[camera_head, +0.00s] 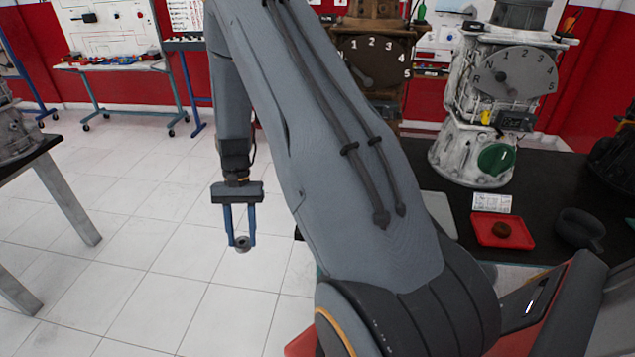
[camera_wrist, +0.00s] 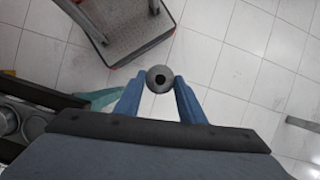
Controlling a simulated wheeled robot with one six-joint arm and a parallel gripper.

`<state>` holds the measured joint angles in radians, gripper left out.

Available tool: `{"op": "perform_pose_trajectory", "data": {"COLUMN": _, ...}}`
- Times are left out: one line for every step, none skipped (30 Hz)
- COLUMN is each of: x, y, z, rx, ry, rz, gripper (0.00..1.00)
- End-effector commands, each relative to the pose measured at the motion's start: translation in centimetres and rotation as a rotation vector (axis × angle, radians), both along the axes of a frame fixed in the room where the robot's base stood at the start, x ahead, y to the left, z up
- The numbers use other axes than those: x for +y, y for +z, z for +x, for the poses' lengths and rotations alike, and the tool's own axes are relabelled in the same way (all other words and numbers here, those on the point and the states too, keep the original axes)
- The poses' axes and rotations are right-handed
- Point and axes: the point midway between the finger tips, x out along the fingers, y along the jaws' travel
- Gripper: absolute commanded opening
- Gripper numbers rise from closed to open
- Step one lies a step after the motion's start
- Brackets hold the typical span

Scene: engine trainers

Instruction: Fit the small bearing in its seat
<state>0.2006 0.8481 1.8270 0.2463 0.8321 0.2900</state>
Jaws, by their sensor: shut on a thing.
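My gripper (camera_head: 241,238) hangs over the white tiled floor, left of the dark bench, in the head view. Its two blue fingers are shut on the small bearing (camera_head: 242,245), a grey ring with a dark bore. The bearing also shows between the fingertips in the wrist view (camera_wrist: 159,79), with its bore towards the camera. A white engine trainer (camera_head: 468,115) with a numbered dial and a green round part stands on the bench. A brown trainer (camera_head: 378,45) with a similar dial stands left of it, partly behind my arm. I cannot make out the bearing's seat.
A red tray (camera_head: 482,236) with a brown round piece and a dark cup-like part (camera_head: 581,230) are on the bench. A wheeled cart or platform (camera_wrist: 112,52) lies below in the wrist view. A table (camera_head: 50,150) is at left. The floor between is clear.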

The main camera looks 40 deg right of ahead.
Motion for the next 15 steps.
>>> {"op": "perform_pose_trajectory", "data": {"x": -2.1, "y": 0.9, "z": -0.2, "rx": -0.001, "ry": -0.179, "rz": 0.001, "gripper": 0.1}}
{"op": "perform_pose_trajectory", "data": {"x": -3.1, "y": 1.3, "z": -0.1, "rx": -0.002, "ry": -0.286, "rz": 0.0, "gripper": 0.1}}
{"op": "perform_pose_trajectory", "data": {"x": -4.5, "y": 1.9, "z": -0.2, "rx": -0.001, "ry": -0.426, "rz": 0.001, "gripper": 0.1}}
{"op": "perform_pose_trajectory", "data": {"x": -5.6, "y": 2.2, "z": -0.2, "rx": -0.001, "ry": -0.533, "rz": 0.0, "gripper": 0.1}}
{"op": "perform_pose_trajectory", "data": {"x": -6.8, "y": 2.7, "z": -0.3, "rx": -0.002, "ry": -0.638, "rz": 0.001, "gripper": 0.1}}
{"op": "perform_pose_trajectory", "data": {"x": -8.3, "y": 3.2, "z": -0.5, "rx": -0.001, "ry": -0.781, "rz": 0.001, "gripper": 0.1}}
{"op": "perform_pose_trajectory", "data": {"x": -9.6, "y": 3.6, "z": -0.6, "rx": -0.002, "ry": -0.888, "rz": -0.001, "gripper": 0.1}}
{"op": "perform_pose_trajectory", "data": {"x": -10.9, "y": 4.0, "z": -0.9, "rx": -0.001, "ry": -0.994, "rz": 0.0, "gripper": 0.1}}
{"op": "perform_pose_trajectory", "data": {"x": -12.6, "y": 4.5, "z": -1.2, "rx": -0.001, "ry": -1.133, "rz": -0.001, "gripper": 0.1}}
{"op": "perform_pose_trajectory", "data": {"x": -13.8, "y": 4.9, "z": -1.5, "rx": -0.002, "ry": -1.236, "rz": 0.0, "gripper": 0.1}}
{"op": "perform_pose_trajectory", "data": {"x": -15.1, "y": 5.3, "z": -1.9, "rx": -0.001, "ry": -1.335, "rz": -0.001, "gripper": 0.1}}
{"op": "perform_pose_trajectory", "data": {"x": -16.7, "y": 5.8, "z": -2.4, "rx": -0.002, "ry": -1.459, "rz": -0.001, "gripper": 0.1}}
{"op": "perform_pose_trajectory", "data": {"x": -17.7, "y": 6.0, "z": -2.8, "rx": -0.001, "ry": -1.545, "rz": -0.001, "gripper": 0.1}}
{"op": "perform_pose_trajectory", "data": {"x": -18.7, "y": 6.3, "z": -3.2, "rx": -0.001, "ry": -1.621, "rz": -0.001, "gripper": 0.1}}
{"op": "perform_pose_trajectory", "data": {"x": -19.9, "y": 6.6, "z": -3.7, "rx": -0.001, "ry": -1.712, "rz": -0.001, "gripper": 0.1}}
